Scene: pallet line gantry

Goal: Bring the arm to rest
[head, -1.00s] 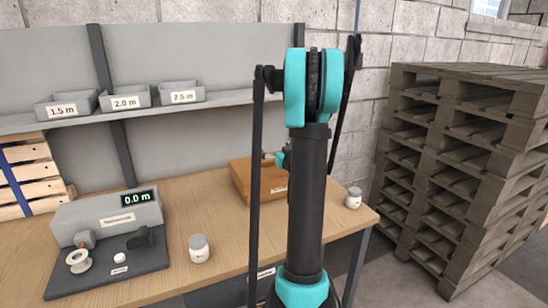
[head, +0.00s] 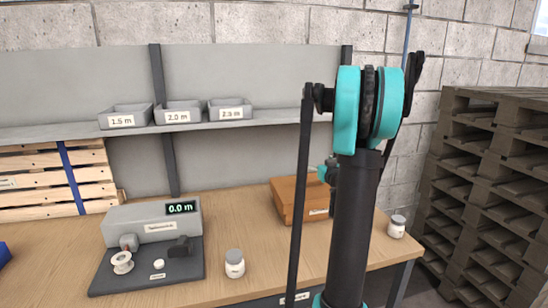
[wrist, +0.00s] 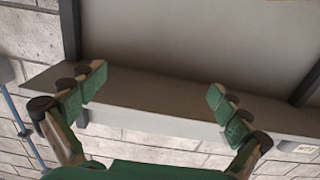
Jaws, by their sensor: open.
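In the wrist view my gripper (wrist: 158,97) is open, its green-padded fingers wide apart with nothing between them. Behind the fingers is the grey shelf (wrist: 150,88), and the picture looks tilted there. In the head view my arm stands upright right of centre, in front of the bench (head: 262,238). The gripper's fingers cannot be made out in the head view; the arm hides part of the bench's right side.
Three labelled bins, 1.5 m (head: 126,117), 2.0 m (head: 179,112) and 2.5 m (head: 230,109), stand on the shelf. A grey measuring device (head: 152,222), a jar (head: 235,264), an orange-brown box (head: 287,198) and a second jar (head: 396,226) are on the bench. Stacked pallets (head: 490,190) stand at right.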

